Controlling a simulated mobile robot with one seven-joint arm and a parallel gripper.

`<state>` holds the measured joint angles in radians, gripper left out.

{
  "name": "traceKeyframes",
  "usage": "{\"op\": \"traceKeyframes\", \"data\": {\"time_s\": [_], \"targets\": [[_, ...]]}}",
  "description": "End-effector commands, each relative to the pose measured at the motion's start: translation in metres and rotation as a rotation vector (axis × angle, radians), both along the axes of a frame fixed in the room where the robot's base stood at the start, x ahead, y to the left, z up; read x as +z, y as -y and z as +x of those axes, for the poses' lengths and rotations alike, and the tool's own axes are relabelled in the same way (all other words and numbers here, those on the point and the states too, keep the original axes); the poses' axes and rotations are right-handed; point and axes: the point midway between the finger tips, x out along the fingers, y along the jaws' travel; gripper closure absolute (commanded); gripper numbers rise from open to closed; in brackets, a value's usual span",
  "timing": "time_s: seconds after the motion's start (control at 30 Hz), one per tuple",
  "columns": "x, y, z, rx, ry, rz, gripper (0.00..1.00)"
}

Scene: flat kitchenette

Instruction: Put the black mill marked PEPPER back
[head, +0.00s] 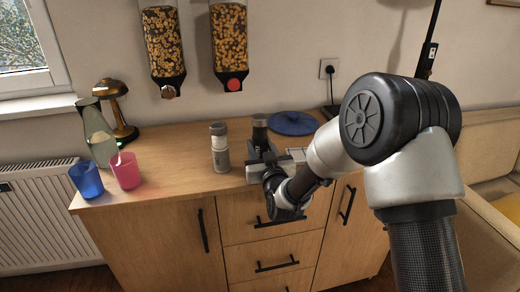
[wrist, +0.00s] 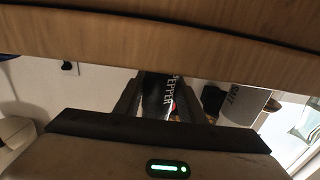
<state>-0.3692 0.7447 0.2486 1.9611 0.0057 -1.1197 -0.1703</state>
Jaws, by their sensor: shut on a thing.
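The black mill marked PEPPER (head: 260,131) stands upright at the counter's front part in the head view, its lower part hidden by my gripper. In the wrist view the mill (wrist: 155,97) shows its white lettering between the fingers. My gripper (head: 262,158) is shut on it; in the wrist view the gripper (wrist: 155,105) appears with the picture upside down. I cannot tell whether the mill's base touches the counter. A grey and white mill (head: 220,148) stands just left of it; it also shows in the wrist view (wrist: 236,102) with partly readable lettering, seemingly SALT.
A pale, flat holder or tray (head: 297,154) lies partly hidden right of my gripper. A blue round plate or lid (head: 293,123) lies behind. Dispensers (head: 164,45) hang above.

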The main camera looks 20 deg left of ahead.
Motion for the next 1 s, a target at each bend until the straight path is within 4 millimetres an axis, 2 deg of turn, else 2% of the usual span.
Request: {"op": "traceKeyframes", "data": {"time_s": [0.37, 0.4, 0.5, 0.87, 1.0], "targets": [[-0.005, 0.000, 0.000, 0.000, 0.004, 0.003, 0.94], [-0.005, 0.000, 0.000, 0.000, 0.002, 0.001, 0.62], [-0.004, 0.000, 0.000, 0.000, 0.002, 0.001, 0.45], [0.000, 0.000, 0.000, 0.000, 0.002, 0.001, 0.45], [0.000, 0.008, -0.014, 0.000, 0.000, -0.001, 0.45]]}}
